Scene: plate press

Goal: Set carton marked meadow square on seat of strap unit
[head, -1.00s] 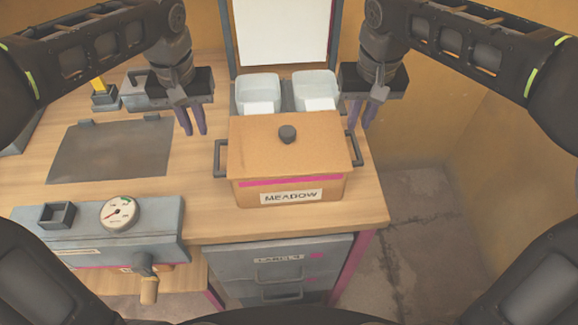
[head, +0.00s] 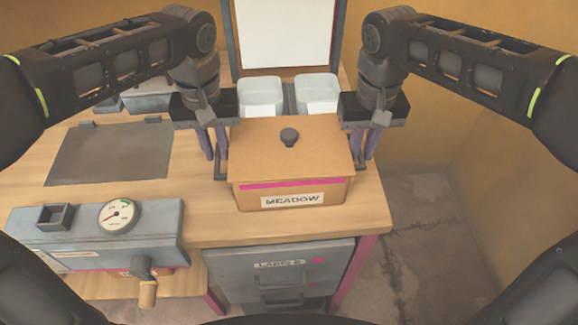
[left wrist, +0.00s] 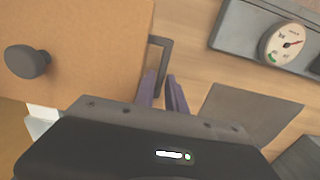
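The brown carton (head: 290,165) has a pink stripe, a dark knob on its lid and a white label reading MEADOW. It stands on the wooden table near its right front corner, with a dark handle on each side. My left gripper (head: 213,157) is open, its fingers at the left handle (left wrist: 164,58); in the left wrist view the handle lies by the fingertips. My right gripper (head: 364,157) is open at the carton's right side, its fingers mostly covering the right handle. No label I can read names the strap unit.
A grey unit (head: 165,220) with a round gauge and a crank stands at the front left. A dark flat plate (head: 110,155) lies behind it. Two white bins (head: 262,97) stand behind the carton. A grey drawer cabinet (head: 235,268) is below the table edge.

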